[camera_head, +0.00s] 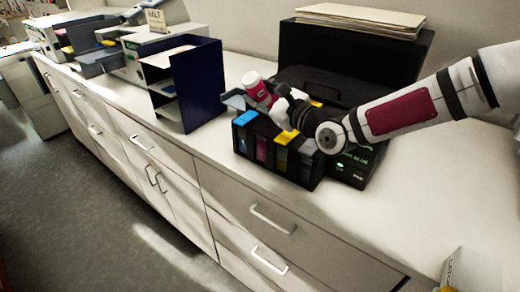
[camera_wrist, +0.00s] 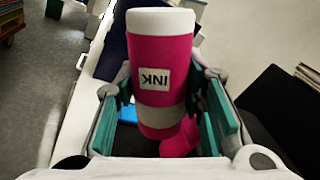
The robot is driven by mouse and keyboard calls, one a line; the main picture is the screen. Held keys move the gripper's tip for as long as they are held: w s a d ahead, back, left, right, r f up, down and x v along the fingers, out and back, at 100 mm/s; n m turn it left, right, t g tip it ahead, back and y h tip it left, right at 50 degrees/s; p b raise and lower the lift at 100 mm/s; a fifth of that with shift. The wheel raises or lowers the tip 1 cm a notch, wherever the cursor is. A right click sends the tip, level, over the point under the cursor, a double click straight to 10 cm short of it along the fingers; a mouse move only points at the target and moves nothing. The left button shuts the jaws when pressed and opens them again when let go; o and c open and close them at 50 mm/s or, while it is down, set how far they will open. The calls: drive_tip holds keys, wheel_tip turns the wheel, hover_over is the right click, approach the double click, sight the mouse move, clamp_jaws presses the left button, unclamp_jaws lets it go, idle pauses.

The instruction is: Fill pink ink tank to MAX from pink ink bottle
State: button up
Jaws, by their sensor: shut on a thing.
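The pink ink bottle (camera_head: 262,94) has a white end and is held tilted above the tank block in the head view. In the wrist view the bottle (camera_wrist: 160,62) fills the middle, white end at the top, its INK label upside down. My gripper (camera_head: 279,105) is shut around the bottle; its fingers (camera_wrist: 162,115) lie on both sides of it. The pink ink tank (camera_head: 261,151) is in the block's front, between the blue and yellow tanks. Its fill opening, MAX mark and ink level cannot be made out. The bottle's lower end is hidden in the head view.
The black printer (camera_head: 352,165) stands behind the tanks, with a black box (camera_head: 350,60) and paper stack at the back. A dark blue shelf unit (camera_head: 205,82) stands left. A pale box (camera_head: 470,270) is front right. The right countertop is mostly clear.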

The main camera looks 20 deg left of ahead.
sight(259, 80)
drive_tip(key=shift+r+p, duration=0.6)
drive_tip(key=shift+r, duration=1.25)
